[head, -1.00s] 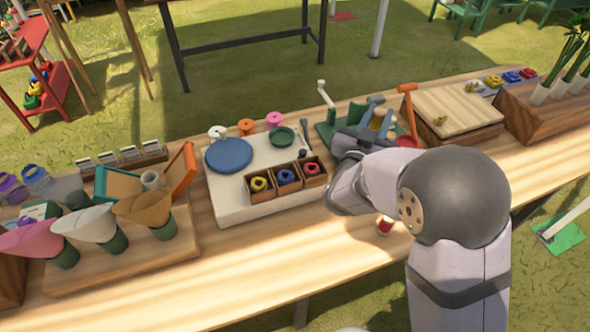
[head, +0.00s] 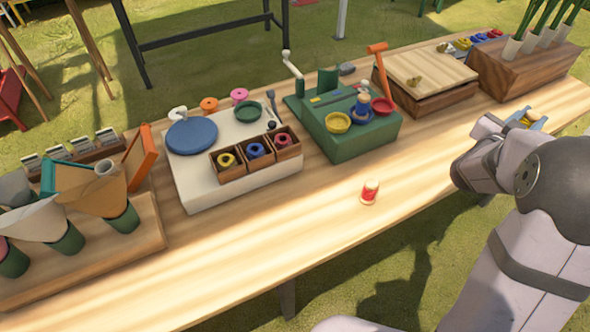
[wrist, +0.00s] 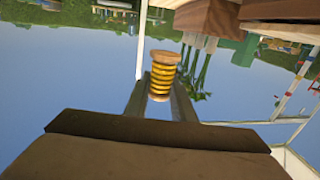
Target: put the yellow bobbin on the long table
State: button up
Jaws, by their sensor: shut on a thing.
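The yellow bobbin (wrist: 162,77) sits between the fingers of my gripper (wrist: 160,95) in the wrist view, with wooden ends and yellow thread around its middle. In the head view my gripper (head: 528,119) is at the right, shut on the yellow bobbin (head: 525,121), which is small and partly hidden there. The long table (head: 290,245) is pale wood and runs from lower left to upper right. My gripper appears over or beside the table's right part, near the front edge; its height above the wood is hard to tell.
A planter (head: 520,68) stands at the far right. The front strip is mostly bare.

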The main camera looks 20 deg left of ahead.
jog(key=w+a+n+t+y+b, duration=0.2)
jog(key=a+n+t+y, duration=0.1)
jog(key=a+n+y, duration=0.85)
jog(key=s+a+f+n+g+y, duration=0.2)
jog(key=s+a+y, duration=0.1)
jog(key=a+y, duration=0.3)
jog(key=s+a+f+n+g+y, duration=0.2)
jog(key=s+a+y, duration=0.2)
jog(key=a+y, duration=0.2)
jog(key=shift+f+n+g, duration=0.25)
jog(key=shift+n+g, duration=0.1)
jog(key=shift+g, duration=0.05)
jog(key=shift+w+f+b, duration=0.1)
jog(key=shift+f+b, duration=0.35)
jog(key=shift+f, duration=4.6)
grip_shut()
jog(key=shift+f, duration=0.1)
